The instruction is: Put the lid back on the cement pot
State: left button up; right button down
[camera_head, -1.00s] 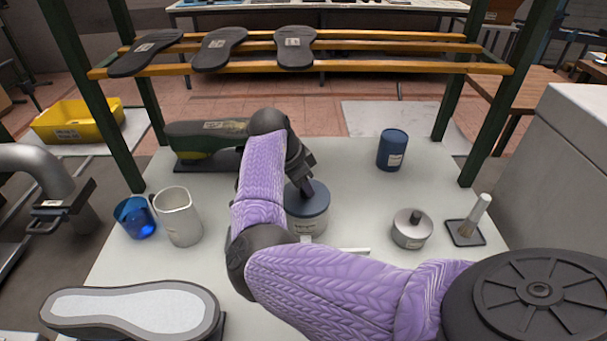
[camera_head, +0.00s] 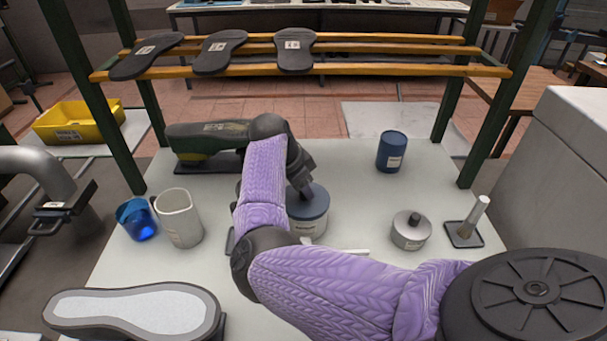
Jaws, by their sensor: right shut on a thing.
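The cement pot (camera_head: 310,228) is a grey round pot with a pale label, upright near the middle of the bench in the head view. A flat blue-grey lid (camera_head: 318,200) shows at its top, level and seemingly resting on the rim. My right gripper (camera_head: 304,192) points down at the lid's middle and is shut on it, probably by a knob that the fingers hide. My purple right arm covers the pot's left side. Whether the lid is fully seated cannot be told. My left gripper is not in view.
A metal tin with a black knob (camera_head: 411,231), a brush on a stand (camera_head: 468,224) and a blue canister (camera_head: 391,152) stand to the right. A white mug (camera_head: 178,218) and blue cup (camera_head: 137,220) stand left. A sole (camera_head: 135,311) lies in front.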

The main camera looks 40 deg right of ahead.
dwell(0.3)
grip_release()
dwell(0.4)
notch_tip(320, 180, up, 3)
jog(key=p, duration=0.2)
jog(key=shift+f+p, duration=0.1)
jog(key=shift+p, duration=0.25)
notch_tip(320, 180, up, 4)
jog(key=p, duration=0.4)
jog(key=shift+r, duration=0.2)
jog(key=shift+f, duration=0.1)
jog(key=c, duration=0.7)
grip_shut()
